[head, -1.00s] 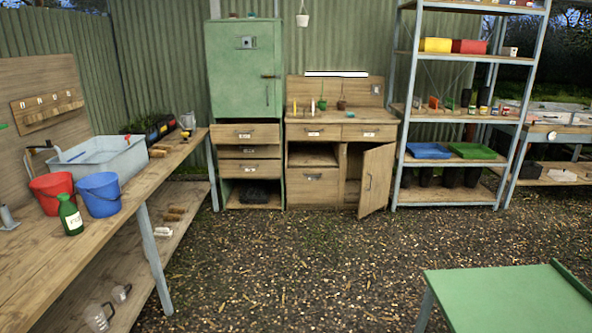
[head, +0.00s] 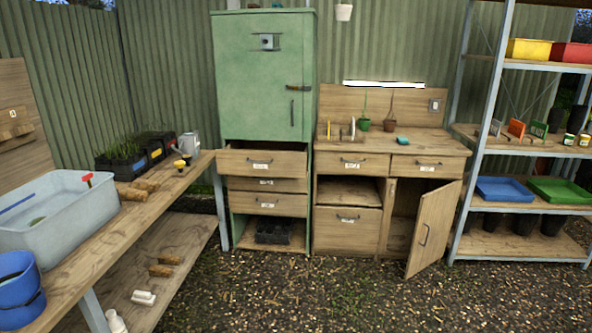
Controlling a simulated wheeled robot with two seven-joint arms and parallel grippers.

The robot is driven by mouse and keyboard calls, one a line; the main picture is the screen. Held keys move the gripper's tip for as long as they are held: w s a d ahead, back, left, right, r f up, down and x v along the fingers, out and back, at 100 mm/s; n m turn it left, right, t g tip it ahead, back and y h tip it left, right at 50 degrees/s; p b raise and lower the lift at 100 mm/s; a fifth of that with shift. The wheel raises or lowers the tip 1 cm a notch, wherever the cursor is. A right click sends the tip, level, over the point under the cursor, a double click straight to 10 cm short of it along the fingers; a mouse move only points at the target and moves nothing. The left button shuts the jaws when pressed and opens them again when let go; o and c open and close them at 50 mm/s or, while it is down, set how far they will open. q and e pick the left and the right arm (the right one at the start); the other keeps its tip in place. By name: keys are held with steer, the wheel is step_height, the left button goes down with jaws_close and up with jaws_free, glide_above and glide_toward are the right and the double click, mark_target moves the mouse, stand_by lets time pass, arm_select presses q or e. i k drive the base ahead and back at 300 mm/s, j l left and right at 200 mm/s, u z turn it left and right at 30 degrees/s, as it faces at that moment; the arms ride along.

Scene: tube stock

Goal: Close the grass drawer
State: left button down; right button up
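A green cabinet (head: 264,75) stands at the back fence with a stack of wooden drawers below its shut door. Its top drawer (head: 240,162) sticks out, and its open top shows. The labels are too small to read, so I cannot tell which drawer is the grass one. Neither of my grippers is in view.
The workbench's door (head: 435,228) hangs open toward me. A long wooden bench (head: 130,222) runs along the left, bearing a grey tub (head: 75,215) and a blue bucket (head: 20,290). A metal shelf (head: 475,110) stands right. The gravel floor (head: 330,300) ahead is clear.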

mark_target(248, 157)
steer(key=i+z, duration=0.1)
steer(key=i, duration=0.65)
steer(key=i+z, duration=0.1)
steer(key=i, duration=0.7)
steer(key=i+j+z, duration=0.15)
steer(key=i, duration=0.6)
